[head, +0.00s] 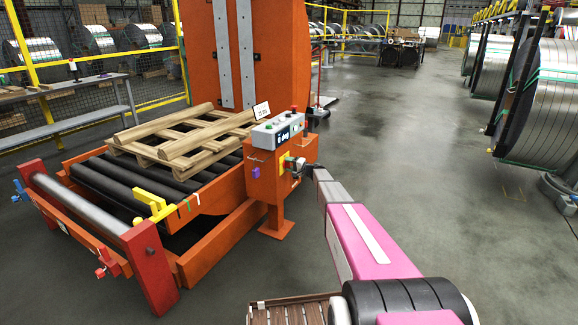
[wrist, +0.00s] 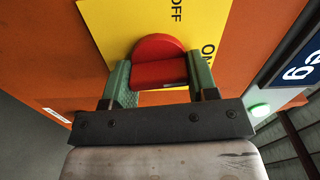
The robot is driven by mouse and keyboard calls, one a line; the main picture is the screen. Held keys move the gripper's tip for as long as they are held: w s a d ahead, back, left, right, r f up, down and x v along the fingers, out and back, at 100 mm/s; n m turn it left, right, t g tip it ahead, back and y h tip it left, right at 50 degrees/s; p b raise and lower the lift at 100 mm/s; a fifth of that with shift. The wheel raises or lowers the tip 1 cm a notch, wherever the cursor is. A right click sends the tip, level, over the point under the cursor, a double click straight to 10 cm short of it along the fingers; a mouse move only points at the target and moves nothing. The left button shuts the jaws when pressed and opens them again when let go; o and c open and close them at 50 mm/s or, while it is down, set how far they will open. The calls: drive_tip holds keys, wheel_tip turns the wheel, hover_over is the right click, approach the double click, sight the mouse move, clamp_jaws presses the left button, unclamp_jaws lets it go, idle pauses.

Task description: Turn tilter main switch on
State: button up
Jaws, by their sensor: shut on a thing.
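The tilter's orange control box (head: 262,170) stands at the near right corner of the tilter. On its right side is a yellow switch plate (head: 284,161), which also shows in the wrist view (wrist: 110,22) with the words OFF and ON. The red main switch knob (wrist: 160,58) sits on this plate. My gripper (head: 297,165) is at that side of the box. In the wrist view its green fingers (wrist: 158,70) are on both sides of the knob, shut on it. The knob's exact setting is hard to tell.
Wooden pallets (head: 180,138) lie on the tilter's black rollers (head: 135,180). A button panel (head: 278,130) tops the control box. Steel coils (head: 545,100) stand at the right. The grey floor (head: 400,120) between is clear.

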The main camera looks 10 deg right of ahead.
drive_tip(key=shift+f+m, duration=0.1)
drive_tip(key=shift+m, duration=0.5)
drive_tip(key=o, duration=0.9)
drive_tip(key=shift+o, duration=0.2)
drive_tip(key=shift+d, duration=0.1)
drive_tip(key=v, duration=1.1)
